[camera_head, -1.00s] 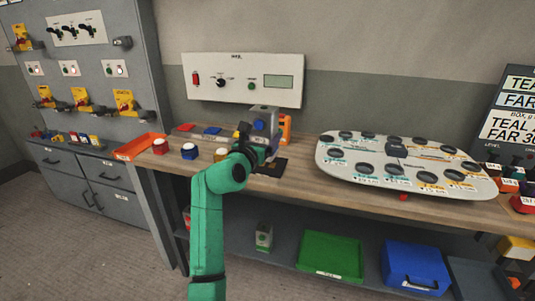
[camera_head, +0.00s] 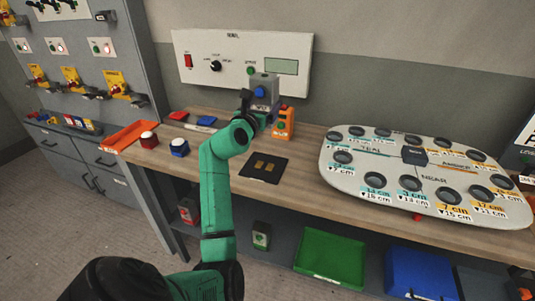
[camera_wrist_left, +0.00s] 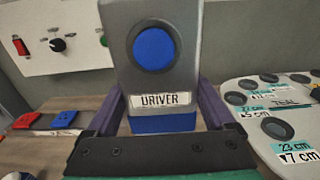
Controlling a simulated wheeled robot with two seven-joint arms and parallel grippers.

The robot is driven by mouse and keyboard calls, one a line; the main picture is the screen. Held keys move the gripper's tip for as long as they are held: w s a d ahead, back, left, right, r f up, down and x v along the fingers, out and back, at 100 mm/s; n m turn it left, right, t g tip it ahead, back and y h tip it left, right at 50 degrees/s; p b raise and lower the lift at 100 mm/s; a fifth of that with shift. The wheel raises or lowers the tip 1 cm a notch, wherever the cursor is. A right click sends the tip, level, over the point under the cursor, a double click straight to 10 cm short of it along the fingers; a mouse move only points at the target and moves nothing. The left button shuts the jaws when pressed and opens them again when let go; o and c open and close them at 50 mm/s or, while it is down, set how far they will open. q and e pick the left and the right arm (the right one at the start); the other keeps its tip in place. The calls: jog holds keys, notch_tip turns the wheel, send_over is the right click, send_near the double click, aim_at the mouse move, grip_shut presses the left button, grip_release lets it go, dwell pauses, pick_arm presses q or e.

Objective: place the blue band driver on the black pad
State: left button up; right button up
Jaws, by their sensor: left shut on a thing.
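The driver (camera_head: 263,88) is a grey box with a round blue button and a DRIVER label. In the left wrist view the driver (camera_wrist_left: 154,84) is upright and shows a blue band at its foot. My left gripper (camera_head: 258,108) is shut on it, with a purple finger on each side. The black pad (camera_head: 254,175) lies on the wooden bench, lower in the head view than the driver and apart from it. Two small tan patches show on the pad. The pad is not visible in the left wrist view. My right gripper is not in view.
An orange device (camera_head: 284,124) stands close to the right of the driver. Red (camera_head: 148,140) and blue (camera_head: 179,147) button boxes and an orange tray (camera_head: 128,136) are at left. A large grey board with holes (camera_head: 400,172) fills the right. A panel (camera_head: 243,62) stands behind.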

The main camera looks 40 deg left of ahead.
pick_arm(q)
jog(key=f, duration=0.4)
jog(key=s+f+b, duration=0.1)
jog(key=shift+s+d+f, duration=0.1)
jog(key=shift+d+f, duration=0.15)
jog(key=shift+f, duration=0.15)
jog(key=f+b, duration=0.1)
jog(key=f, duration=0.4)
jog(key=f+b, duration=0.2)
jog(key=f, duration=0.3)
jog(key=shift+w+a+f+b, duration=0.1)
jog(key=shift+w+b, duration=0.1)
jog(key=shift+b, duration=0.1)
jog(key=shift+w, duration=0.1)
